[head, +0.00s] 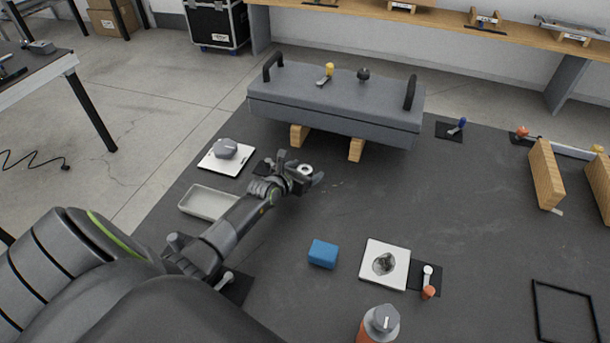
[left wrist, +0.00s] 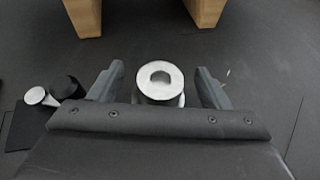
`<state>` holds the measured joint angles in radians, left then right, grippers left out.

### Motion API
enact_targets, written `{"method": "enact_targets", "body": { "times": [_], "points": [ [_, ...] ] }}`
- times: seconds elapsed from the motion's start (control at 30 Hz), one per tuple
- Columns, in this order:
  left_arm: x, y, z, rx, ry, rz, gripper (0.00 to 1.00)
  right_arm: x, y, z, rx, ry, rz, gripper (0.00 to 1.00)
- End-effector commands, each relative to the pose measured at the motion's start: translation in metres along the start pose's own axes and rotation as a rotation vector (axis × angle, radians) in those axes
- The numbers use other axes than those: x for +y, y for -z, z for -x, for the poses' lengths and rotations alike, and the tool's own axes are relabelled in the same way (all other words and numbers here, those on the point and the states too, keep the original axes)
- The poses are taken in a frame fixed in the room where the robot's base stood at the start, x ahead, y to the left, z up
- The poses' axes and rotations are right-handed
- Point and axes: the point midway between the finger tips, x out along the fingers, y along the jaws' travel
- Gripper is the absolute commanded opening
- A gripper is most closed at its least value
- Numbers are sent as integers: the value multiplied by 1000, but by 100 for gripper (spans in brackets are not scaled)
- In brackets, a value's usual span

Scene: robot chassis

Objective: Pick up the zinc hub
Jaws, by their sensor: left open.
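The zinc hub (left wrist: 160,82) is a pale silvery round piece with a D-shaped recess in its top. In the left wrist view it stands between the two dark fingers of my left gripper (left wrist: 159,72), with a visible gap on each side. In the head view the hub (head: 306,168) shows as a small light ring at the end of my left arm, between the fingers of my left gripper (head: 304,171). The left gripper is open. The hub's lower part is hidden behind the gripper body. My right gripper is not in view.
A large grey padded box (head: 335,105) on wooden blocks (head: 357,149) stands just beyond the gripper. A pale tray (head: 209,203) lies left of the arm. A blue block (head: 323,253) and a white plate (head: 386,264) lie nearer.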

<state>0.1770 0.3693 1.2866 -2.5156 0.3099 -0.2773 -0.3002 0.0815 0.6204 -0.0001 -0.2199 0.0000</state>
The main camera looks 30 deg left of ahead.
Motion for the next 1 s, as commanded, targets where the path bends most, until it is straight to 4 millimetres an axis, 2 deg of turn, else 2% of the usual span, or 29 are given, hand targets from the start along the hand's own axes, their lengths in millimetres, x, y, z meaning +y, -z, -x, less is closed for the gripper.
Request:
{"method": "enact_targets", "body": {
  "times": [0.1,0.5,0.77,0.87,1.0],
  "points": [
    [0,0,0,0,0,0,70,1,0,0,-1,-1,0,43],
    [0,0,0,0,0,0,18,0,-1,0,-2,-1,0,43],
    [0,-5,2,-2,0,-1,18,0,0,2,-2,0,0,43],
    [0,-17,7,-4,1,-3,18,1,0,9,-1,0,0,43],
    [0,-44,18,-6,1,-5,18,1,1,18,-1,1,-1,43]
  ]
}}
